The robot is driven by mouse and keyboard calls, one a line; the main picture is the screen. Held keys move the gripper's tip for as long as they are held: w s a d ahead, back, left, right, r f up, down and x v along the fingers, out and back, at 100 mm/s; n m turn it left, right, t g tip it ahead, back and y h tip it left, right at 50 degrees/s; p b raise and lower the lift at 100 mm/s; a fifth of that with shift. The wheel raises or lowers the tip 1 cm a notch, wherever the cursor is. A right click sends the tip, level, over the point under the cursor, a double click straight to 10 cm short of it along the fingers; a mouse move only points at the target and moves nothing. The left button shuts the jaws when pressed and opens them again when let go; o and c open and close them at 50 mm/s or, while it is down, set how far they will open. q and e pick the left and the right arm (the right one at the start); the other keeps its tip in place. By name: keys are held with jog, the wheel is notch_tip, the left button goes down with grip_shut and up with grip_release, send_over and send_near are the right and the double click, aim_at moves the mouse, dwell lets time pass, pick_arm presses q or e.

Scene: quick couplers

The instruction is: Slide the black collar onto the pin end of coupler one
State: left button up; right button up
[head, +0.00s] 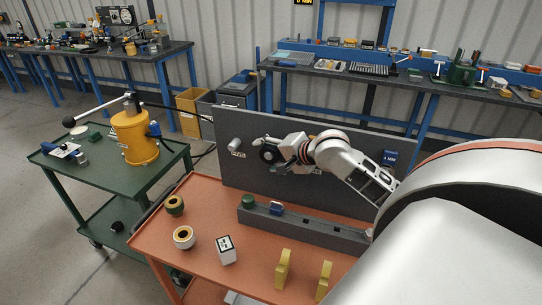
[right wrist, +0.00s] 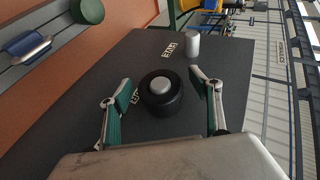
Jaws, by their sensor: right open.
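The black collar (right wrist: 160,104) sits around a silver pin end (right wrist: 160,86) on the dark upright panel (right wrist: 120,60); the pin's tip shows in the collar's middle. In the head view the collar (head: 268,154) is at the panel's face. My right gripper (right wrist: 160,79) is open, its green-padded fingers on either side of the collar with gaps. In the head view my right gripper (head: 287,147) reaches in from the right. The label by this pin is partly hidden, so I cannot read the coupler's name. My left gripper is not in view.
A bare pin (head: 233,144) with a label that looks like FIVE stands left of the collar. Below are a grey rail (head: 300,229) with a green knob and a blue part, a white box (head: 225,249), two rings (head: 184,237) and yellow stands (head: 284,268). The orange bench's (head: 160,257) front left is clear.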

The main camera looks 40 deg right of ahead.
jog(key=c, duration=1.4)
jog(key=shift+o, duration=1.4)
jog(key=shift+c, duration=1.1)
jog(key=shift+s+a, duration=0.45)
jog(key=shift+a, duration=0.45)
jog(key=shift+s+a, duration=0.45)
jog(key=shift+a, duration=0.4)
jog(key=shift+s+a, duration=0.45)
jog(key=shift+a, duration=0.45)
jog(key=a, duration=0.1)
jog(key=s+a, duration=0.2)
jog(key=shift+a, duration=0.3)
